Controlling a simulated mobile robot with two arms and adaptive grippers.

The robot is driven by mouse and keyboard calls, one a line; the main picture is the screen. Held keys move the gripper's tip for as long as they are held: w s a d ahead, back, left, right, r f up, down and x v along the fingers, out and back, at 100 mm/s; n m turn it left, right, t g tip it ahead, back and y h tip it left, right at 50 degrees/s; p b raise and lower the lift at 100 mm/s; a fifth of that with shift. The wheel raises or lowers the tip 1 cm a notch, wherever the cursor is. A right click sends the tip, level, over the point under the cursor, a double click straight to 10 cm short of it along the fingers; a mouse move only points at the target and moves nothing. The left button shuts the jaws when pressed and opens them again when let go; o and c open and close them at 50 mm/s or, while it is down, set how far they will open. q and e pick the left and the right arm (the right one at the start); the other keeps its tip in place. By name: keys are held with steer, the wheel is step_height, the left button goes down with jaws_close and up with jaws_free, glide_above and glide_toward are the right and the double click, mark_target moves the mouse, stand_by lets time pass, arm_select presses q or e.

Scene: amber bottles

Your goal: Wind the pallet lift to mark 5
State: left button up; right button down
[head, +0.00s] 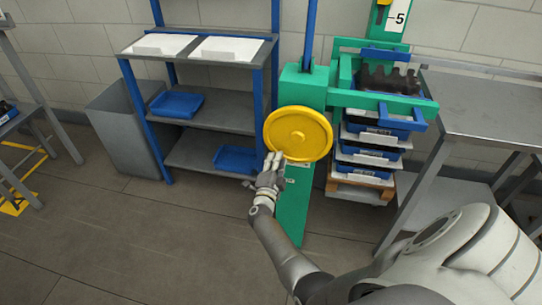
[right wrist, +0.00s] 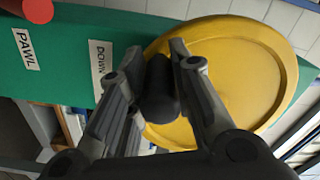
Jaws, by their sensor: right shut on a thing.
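The pallet lift has a green column (head: 291,215) with a yellow handwheel (head: 298,134) on its front. My right gripper (head: 275,166) is at the lower left of the wheel's rim. In the right wrist view its fingers (right wrist: 160,88) are shut on the wheel's black handle (right wrist: 160,92), in front of the yellow wheel (right wrist: 225,75). A white plate marked 5 (head: 398,18) is at the top, beside a small yellow piece (head: 381,14); other marks are out of view. My left gripper is not in view.
Stacked blue crates (head: 372,152) stand on a wooden pallet (head: 358,188); dark bottles (head: 388,80) fill the top one. A blue-framed shelf (head: 215,118) is left, a grey table (head: 485,108) right. PAWL (right wrist: 26,49) and DOWN labels (right wrist: 100,70) and a red knob (right wrist: 38,9) are near the wheel.

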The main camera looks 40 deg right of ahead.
mark_target(304, 161)
steer(key=s+n, duration=0.1)
steer(key=s+d+f+n+p, duration=0.1)
steer(key=n, duration=0.1)
steer(key=s+d+f+n, duration=0.1)
steer(key=shift+f+n+p, duration=0.15)
steer(key=shift+n+p, duration=0.25)
steer(key=s+d+n+p, duration=0.1)
steer(key=s+d+n, duration=0.1)
steer(key=n, duration=0.1)
steer(key=shift+s+f+p, duration=0.1)
steer(key=shift+s+p, duration=0.1)
steer(key=shift+p, duration=0.15)
steer(key=shift+s+d+n+p, duration=0.4)
steer(key=shift+s+d+n, duration=0.1)
steer(key=shift+n, duration=0.3)
steer(key=shift+s+d+n+p, duration=0.35)
steer(key=shift+s+n, duration=0.1)
steer(key=shift+n, duration=0.35)
steer(key=c, duration=1.4)
jaws_free()
steer(key=shift+o, duration=0.7)
steer(key=shift+s+d, duration=0.1)
steer(key=shift+d, duration=0.05)
steer(key=shift+r, duration=0.2)
steer(key=shift+w+r, duration=0.15)
steer(key=shift+w, duration=0.1)
